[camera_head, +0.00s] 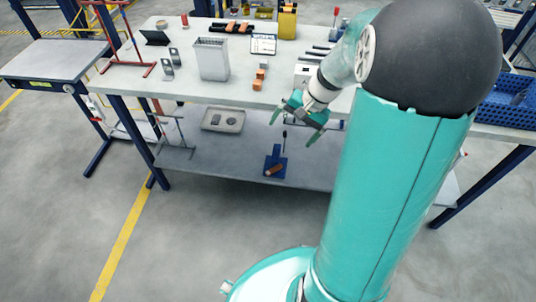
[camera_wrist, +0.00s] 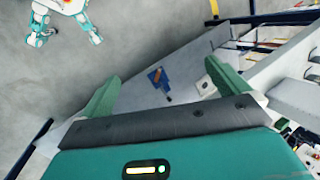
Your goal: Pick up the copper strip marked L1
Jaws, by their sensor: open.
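No L1 mark is legible in either view, so I cannot tell which piece is the strip. Small copper-orange pieces (camera_head: 257,85) sit near the front edge of the bench top, left of my gripper. Another copper-brown piece (camera_head: 274,170) lies on a blue stand (camera_head: 268,160) on the lower shelf. In the wrist view, that copper-brown piece (camera_wrist: 156,75) and blue stand (camera_wrist: 164,88) show small and far off between the fingers. My gripper (camera_head: 293,127) is open and empty, at the bench's front edge, above the lower shelf. Its fingers also frame the wrist view (camera_wrist: 165,72).
The bench top (camera_head: 150,88) holds a grey bin (camera_head: 211,60), a red frame (camera_head: 125,62) and a white tablet-like panel (camera_head: 263,44). The lower shelf (camera_head: 225,167) carries a shallow tray (camera_head: 222,120). A blue crate (camera_head: 508,103) is at right. Open floor lies in front.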

